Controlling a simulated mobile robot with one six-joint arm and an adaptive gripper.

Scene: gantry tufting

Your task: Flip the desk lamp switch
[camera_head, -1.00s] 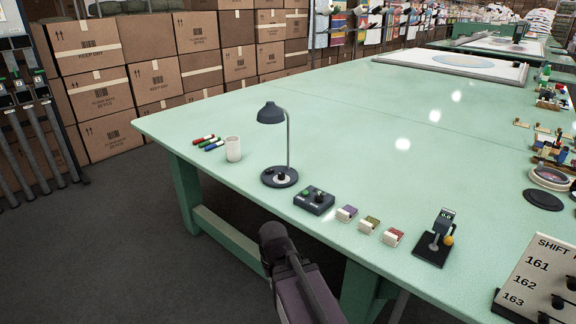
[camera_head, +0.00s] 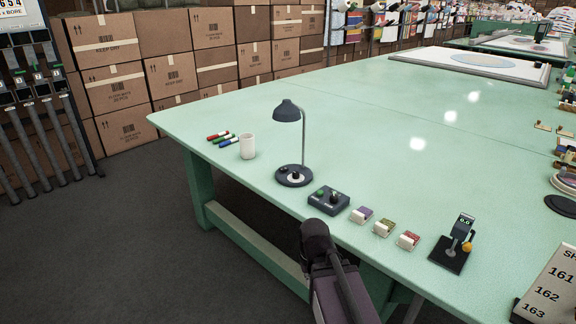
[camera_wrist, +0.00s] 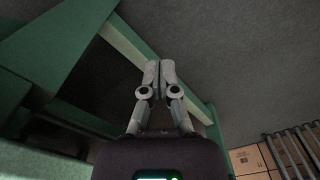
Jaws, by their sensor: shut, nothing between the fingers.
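A dark desk lamp (camera_head: 287,112) stands upright near the front left edge of the green table, with a bent neck and a round base. On its base (camera_head: 294,176) sits a small light knob or switch; its position is too small to tell. My gripper (camera_wrist: 159,66) shows in the wrist view with its fingers together and empty, below the tabletop beside the table's green frame. In the head view my arm is in front of the table edge, below the lamp, and the fingers are hidden. The lamp is not in the wrist view.
Right of the lamp are a dark control box (camera_head: 328,199), small blocks (camera_head: 384,228) and a gauge on a stand (camera_head: 458,242). A white cup (camera_head: 248,146) and coloured markers (camera_head: 221,138) lie to its left. The table's middle (camera_head: 370,130) is clear.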

